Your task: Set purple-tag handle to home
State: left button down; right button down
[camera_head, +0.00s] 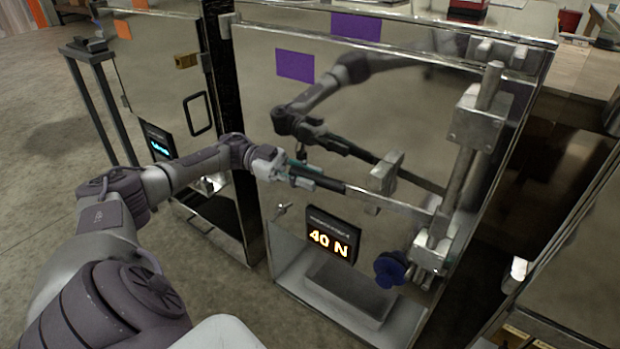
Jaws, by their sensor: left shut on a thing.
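The purple-tag unit is a shiny metal panel with a purple tag (294,65) and another purple patch (356,26); one may be a reflection. Its handle (390,200) is a bar with a dark grip end, running nearly level from the vertical rod mechanism (468,165) toward the left. My left gripper (304,176) is shut on the handle's dark left end. The fingers partly hide the grip. A display (329,238) below the handle reads 40 N. My right gripper is not in view.
A dark blue knob (390,268) sits below the rod. The panel mirrors my arm and the handle. An orange-tag unit (165,70) with a black handle loop (197,114) stands to the left, and a dark stand (95,85) beyond it. Open floor lies at far left.

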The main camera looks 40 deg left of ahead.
pick_arm(q)
jog(key=c, duration=0.9)
grip_release()
jog(key=shift+v, duration=3.75)
jog(key=shift+f, duration=0.1)
